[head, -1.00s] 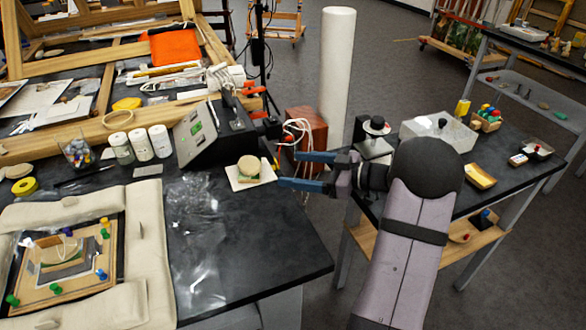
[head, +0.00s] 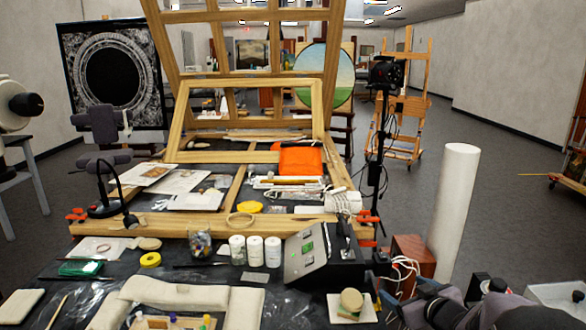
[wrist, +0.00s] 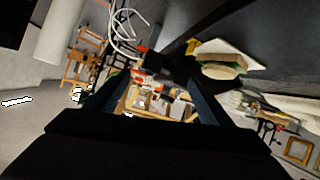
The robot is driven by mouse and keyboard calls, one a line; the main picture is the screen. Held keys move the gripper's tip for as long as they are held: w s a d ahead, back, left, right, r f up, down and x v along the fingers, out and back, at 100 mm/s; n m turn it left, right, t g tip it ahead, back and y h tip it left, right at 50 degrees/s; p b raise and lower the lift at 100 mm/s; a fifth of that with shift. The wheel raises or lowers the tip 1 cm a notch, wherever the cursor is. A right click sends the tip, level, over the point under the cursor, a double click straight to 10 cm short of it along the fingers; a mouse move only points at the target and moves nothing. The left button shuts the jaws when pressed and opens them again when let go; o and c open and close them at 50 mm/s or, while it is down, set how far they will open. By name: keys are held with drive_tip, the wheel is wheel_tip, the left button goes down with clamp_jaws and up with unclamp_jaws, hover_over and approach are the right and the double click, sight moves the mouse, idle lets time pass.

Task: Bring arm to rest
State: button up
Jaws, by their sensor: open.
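My gripper (head: 385,298) is at the lower right of the head view, with my arm entering from the bottom right edge. It is beside the right of a round beige and green pad (head: 350,299), which sits on a white square (head: 340,313) on the black bench. In the wrist view my gripper (wrist: 155,88) has its two dark fingers apart, with nothing held between them. The round pad (wrist: 222,68) also shows there, beyond the right finger and outside the jaws.
A black sloped control box (head: 308,255) stands behind the pad. A reddish box (head: 410,258) with white cables and a tall white cylinder (head: 455,210) stand near my gripper.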

drive_tip(key=s+a+f+m+g+p, duration=0.1)
drive_tip(key=s+a+g, duration=0.3)
drive_tip(key=s, duration=0.6)
drive_tip(key=s+a+f+m+g+h+p, duration=0.1)
drive_tip(key=s+a+g+p, duration=0.2)
drive_tip(key=s, duration=0.8)
drive_tip(key=s+a+f+m+g+p, duration=0.1)
drive_tip(key=s+a+g, duration=0.4)
drive_tip(key=s, duration=0.6)
drive_tip(key=shift+a+m+g+p, duration=0.45)
drive_tip(key=shift+a+p, duration=0.3)
drive_tip(key=shift+p, duration=0.35)
